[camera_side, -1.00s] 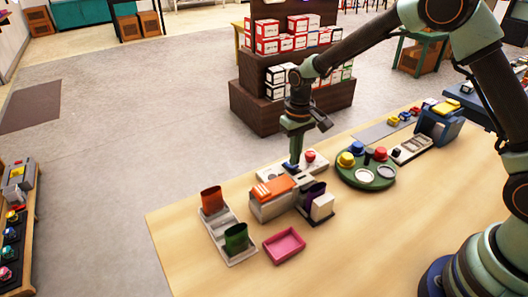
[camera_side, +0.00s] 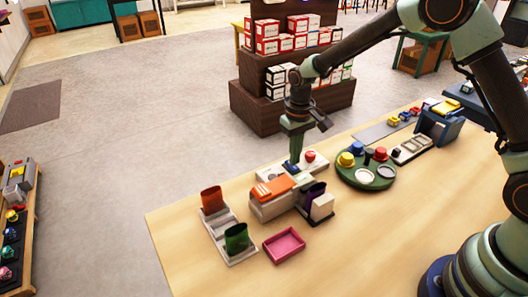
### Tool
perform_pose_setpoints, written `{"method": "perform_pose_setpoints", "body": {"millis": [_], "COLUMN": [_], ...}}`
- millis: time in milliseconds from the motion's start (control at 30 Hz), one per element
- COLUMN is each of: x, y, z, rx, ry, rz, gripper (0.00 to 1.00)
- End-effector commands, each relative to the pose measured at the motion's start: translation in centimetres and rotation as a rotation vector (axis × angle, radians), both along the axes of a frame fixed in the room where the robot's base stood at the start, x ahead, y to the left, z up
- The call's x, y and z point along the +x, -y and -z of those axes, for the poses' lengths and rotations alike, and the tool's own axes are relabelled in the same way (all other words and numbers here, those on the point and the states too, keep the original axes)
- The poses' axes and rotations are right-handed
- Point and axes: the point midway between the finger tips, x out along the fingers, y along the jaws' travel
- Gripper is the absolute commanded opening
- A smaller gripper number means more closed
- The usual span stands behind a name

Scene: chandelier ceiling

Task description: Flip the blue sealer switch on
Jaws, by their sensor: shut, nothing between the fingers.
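My gripper (camera_side: 293,163) points down, shut and empty, at a pale panel (camera_side: 265,173) behind the orange-and-white device (camera_side: 270,197). A dark blue part (camera_side: 294,155) shows at the fingertips. I cannot tell whether it is the switch or part of my gripper, nor whether the fingers touch the panel. A red knob (camera_side: 310,156) sits on the panel just right of my gripper. The switch's position cannot be made out. A blue machine with a yellow top (camera_side: 437,124) stands at the far right of the table.
A green round tray (camera_side: 366,183) with colored knobs is to the right. A pink tray (camera_side: 284,246) lies in front. The front table area is clear.

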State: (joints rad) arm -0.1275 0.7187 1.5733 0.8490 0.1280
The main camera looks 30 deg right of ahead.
Motion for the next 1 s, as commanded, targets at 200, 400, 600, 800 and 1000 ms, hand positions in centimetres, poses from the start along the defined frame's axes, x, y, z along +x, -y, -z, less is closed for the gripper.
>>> {"method": "perform_pose_setpoints", "body": {"millis": [200,400,600,800,1000], "x": [0.0,0.0,0.0,0.0,0.0], "y": [0.0,0.0,0.0,0.0,0.0], "z": [-1.7,-3.2,-4.6,-5.8,-6.0], "rx": [0.000,0.000,0.000,0.000,0.000], "ry": [0.001,0.001,0.001,0.000,0.000], "rz": [0.000,0.000,0.000,0.000,0.000], "gripper": [0.00,0.00,0.00,0.00,0.00]}}
